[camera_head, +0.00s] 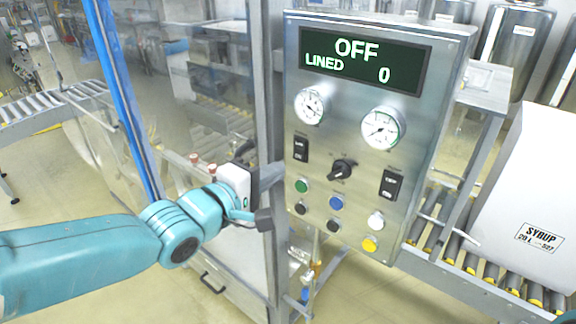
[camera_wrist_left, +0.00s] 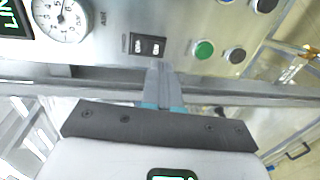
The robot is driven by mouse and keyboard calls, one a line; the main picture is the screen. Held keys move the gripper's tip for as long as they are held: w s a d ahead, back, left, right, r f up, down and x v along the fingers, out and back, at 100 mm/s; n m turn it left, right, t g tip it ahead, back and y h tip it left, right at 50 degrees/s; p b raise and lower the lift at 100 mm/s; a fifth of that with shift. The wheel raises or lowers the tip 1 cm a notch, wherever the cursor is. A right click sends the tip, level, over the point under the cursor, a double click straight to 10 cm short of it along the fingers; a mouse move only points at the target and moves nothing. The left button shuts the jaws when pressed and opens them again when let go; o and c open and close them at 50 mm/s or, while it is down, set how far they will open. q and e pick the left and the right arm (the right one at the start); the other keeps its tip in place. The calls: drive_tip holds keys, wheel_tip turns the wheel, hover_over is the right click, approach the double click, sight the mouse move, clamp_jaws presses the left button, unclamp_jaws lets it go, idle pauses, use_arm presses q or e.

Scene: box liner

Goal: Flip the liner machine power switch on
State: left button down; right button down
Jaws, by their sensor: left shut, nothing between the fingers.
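The grey control panel (camera_head: 345,205) of the machine has a display (camera_head: 360,60) reading OFF and LINED 0. A black rocker switch (camera_head: 301,149) sits on its left side, below a gauge; it also shows in the left wrist view (camera_wrist_left: 147,46). A second black rocker switch (camera_head: 390,185) is at the right. Which one is the power switch I cannot read. My left gripper (camera_head: 279,169) is shut and empty, beside the panel's left edge. In the left wrist view its fingertips (camera_wrist_left: 158,68) are just below the left rocker, seemingly apart from it. My right gripper is not in view.
A rotary knob (camera_head: 342,170) and several push buttons, such as a green one (camera_head: 302,186), are close by on the panel. A clear guarded frame (camera_head: 268,90) stands left of it. A white syrup box (camera_head: 530,190) sits on rollers at the right.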

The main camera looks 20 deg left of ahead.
sight(298, 158)
use_arm(q)
drive_tip(key=x, duration=0.3)
drive_tip(key=shift+w+d+r+p, duration=0.1)
drive_tip(key=shift+w+d+p, duration=0.15)
drive_tip(key=shift+w+p, duration=0.15)
drive_tip(key=shift+w+d, duration=0.1)
drive_tip(key=shift+w, duration=0.4)
drive_tip(key=shift+s, duration=0.1)
drive_tip(key=shift+f+b, duration=0.4)
drive_tip(key=shift+b, duration=0.45)
drive_tip(key=shift+d+r+p, duration=0.1)
drive_tip(key=shift+r+p, duration=0.1)
drive_tip(key=shift+p, duration=0.1)
